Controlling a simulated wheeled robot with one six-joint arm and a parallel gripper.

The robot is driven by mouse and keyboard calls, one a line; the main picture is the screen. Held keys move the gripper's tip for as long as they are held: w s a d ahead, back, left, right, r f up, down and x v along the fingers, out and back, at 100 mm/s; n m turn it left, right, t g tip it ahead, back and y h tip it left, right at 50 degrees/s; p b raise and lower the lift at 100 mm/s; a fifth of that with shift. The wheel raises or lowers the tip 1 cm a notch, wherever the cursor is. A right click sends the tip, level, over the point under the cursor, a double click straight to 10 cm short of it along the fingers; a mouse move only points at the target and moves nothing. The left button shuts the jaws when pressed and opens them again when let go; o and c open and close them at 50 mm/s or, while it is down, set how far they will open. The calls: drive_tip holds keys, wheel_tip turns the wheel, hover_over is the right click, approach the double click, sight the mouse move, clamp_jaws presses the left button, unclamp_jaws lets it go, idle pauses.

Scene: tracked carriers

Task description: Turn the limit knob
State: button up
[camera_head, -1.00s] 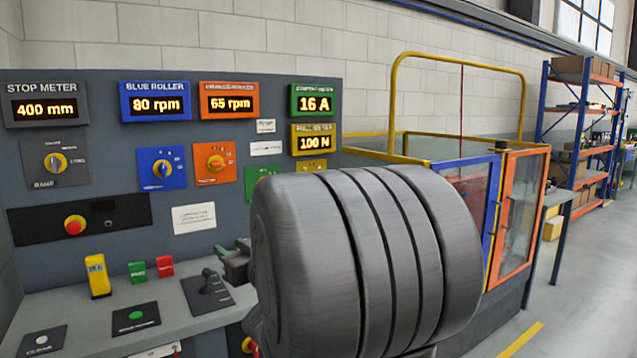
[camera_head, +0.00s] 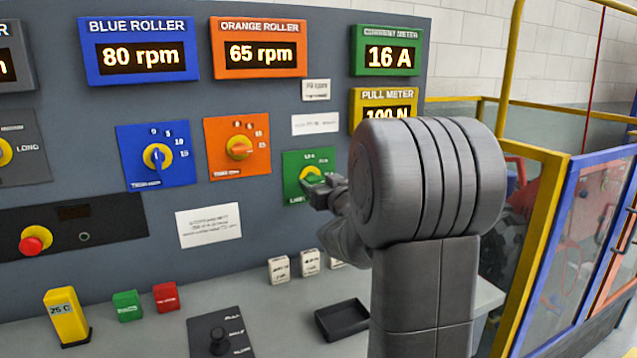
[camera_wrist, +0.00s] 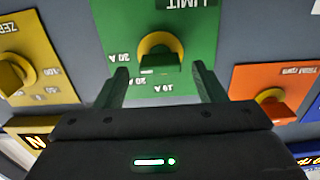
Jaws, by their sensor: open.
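The limit knob (camera_head: 311,173) is green with a yellow ring, on a green plate (camera_head: 326,157) in the control panel. In the wrist view, which is upside down, the limit knob (camera_wrist: 160,62) lies between and just beyond the two fingertips of my gripper (camera_wrist: 161,78). The fingers are open, one on each side of it, with gaps to both; I cannot tell how far they reach along the knob. In the head view my gripper (camera_head: 327,192) is at the plate's lower right, partly hidden by my arm.
The orange trim knob (camera_head: 239,148) and blue trim knob (camera_head: 157,157) are left of the limit knob. A yellow plate (camera_wrist: 38,58) with a zero knob is on its other side. Below are a black tray (camera_head: 342,320), small white blocks (camera_head: 279,269) and a black joystick (camera_head: 219,341).

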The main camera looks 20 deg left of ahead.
drive_tip(key=shift+w+a, duration=0.4)
drive_tip(key=shift+a, duration=0.1)
drive_tip(key=shift+r, duration=0.1)
drive_tip(key=c, duration=1)
drive_tip(key=shift+n+b, duration=0.3)
drive_tip(key=n+b, duration=0.3)
drive_tip(key=shift+f, duration=0.25)
drive_tip(key=shift+s+a+r+n+b, duration=0.1)
drive_tip(key=shift+s+n+b, duration=0.05)
drive_tip(key=shift+n+b, duration=2.1)
drive_tip(key=shift+n+p, duration=0.3)
drive_tip(key=shift+n, duration=0.25)
